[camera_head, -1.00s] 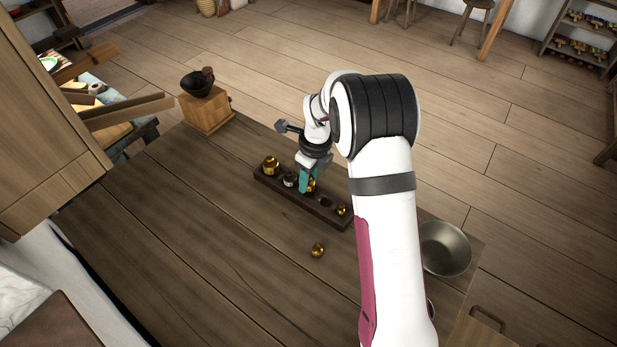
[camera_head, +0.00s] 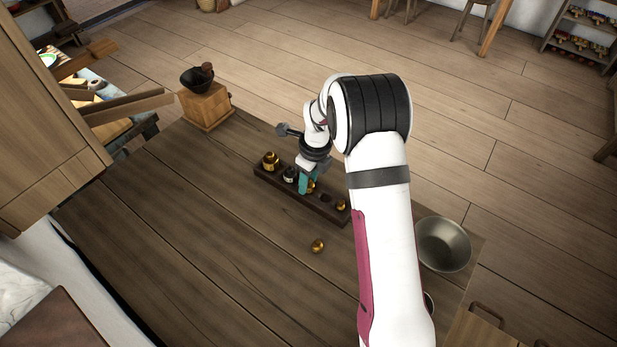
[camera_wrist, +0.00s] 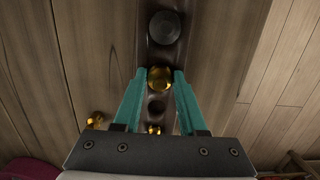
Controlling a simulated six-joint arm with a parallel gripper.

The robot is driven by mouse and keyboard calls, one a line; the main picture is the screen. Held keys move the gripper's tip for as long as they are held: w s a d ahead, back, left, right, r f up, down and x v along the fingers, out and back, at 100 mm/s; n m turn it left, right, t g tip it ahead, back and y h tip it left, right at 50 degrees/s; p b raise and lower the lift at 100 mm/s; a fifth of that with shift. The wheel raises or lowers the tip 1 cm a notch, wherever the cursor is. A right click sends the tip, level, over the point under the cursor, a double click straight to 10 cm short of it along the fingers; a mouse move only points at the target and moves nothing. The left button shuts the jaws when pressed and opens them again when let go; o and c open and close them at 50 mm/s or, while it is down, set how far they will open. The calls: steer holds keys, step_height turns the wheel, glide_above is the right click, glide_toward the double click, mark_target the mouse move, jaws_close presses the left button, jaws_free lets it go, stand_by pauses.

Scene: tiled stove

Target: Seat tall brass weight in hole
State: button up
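The dark weight block (camera_head: 268,180) lies on the table with a row of round holes. A brass weight (camera_wrist: 160,78) is in line with the block's row, between my fingertips. My gripper (camera_wrist: 160,74) points down over the block, and its teal fingers appear to touch both sides of that weight. The weight shows partly behind a finger in the head view (camera_head: 311,187). Whether it is fully down in its hole cannot be told. An open hole (camera_head: 325,199) lies beside it.
A large brass weight (camera_head: 270,160), a dark weight (camera_head: 290,174) and a small brass one (camera_head: 341,205) stand in the block. A loose brass weight (camera_head: 317,246) lies in front. A metal bowl (camera_head: 443,245) and a coffee grinder (camera_head: 205,100) stand farther off.

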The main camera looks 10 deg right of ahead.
steer(key=o, duration=0.4)
steer(key=r, duration=0.5)
steer(key=s+d+r, duration=0.1)
steer(key=r, duration=0.9)
steer(key=shift+s+d+r, duration=0.15)
steer(key=shift+d+r, duration=0.05)
steer(key=shift+r, duration=0.15)
steer(key=s+a+r+n, duration=0.1)
steer(key=s+r+n, duration=0.2)
steer(key=s+n, duration=0.45)
steer(key=s+a+r+n, duration=0.1)
steer(key=s+r+n, duration=0.25)
steer(key=s, duration=0.75)
steer(key=s+f+n, duration=0.1)
steer(key=s+n, duration=0.2)
steer(key=s, duration=0.1)
steer(key=s+f+n, duration=0.1)
steer(key=s+n, duration=0.3)
steer(key=s, duration=0.1)
steer(key=s+a+f+n+g, duration=0.1)
steer(key=s+f+n, duration=0.1)
steer(key=s, duration=0.3)
steer(key=shift+s+n+y, duration=0.15)
steer(key=shift+n+y, duration=0.25)
steer(key=shift+n, duration=0.4)
